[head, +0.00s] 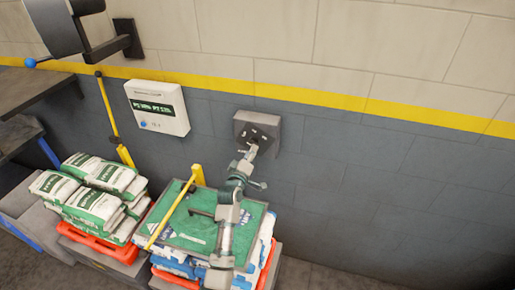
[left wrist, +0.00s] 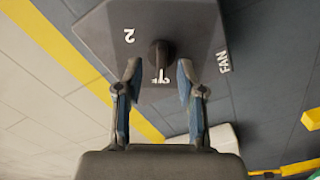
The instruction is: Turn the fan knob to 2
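The fan control box (head: 264,119) is a dark grey box on the wall in the head view. In the head view the left gripper (head: 250,153) is at the box's lower edge. My right gripper is not in view.
A white panel with a green display (head: 157,106) hangs on the wall left of the box. Below stand a stack of white-green sacks (head: 92,190) and a second stack with a green top (head: 190,226). A yellow bar (head: 170,213) crosses the second stack. The wall right of the box is clear.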

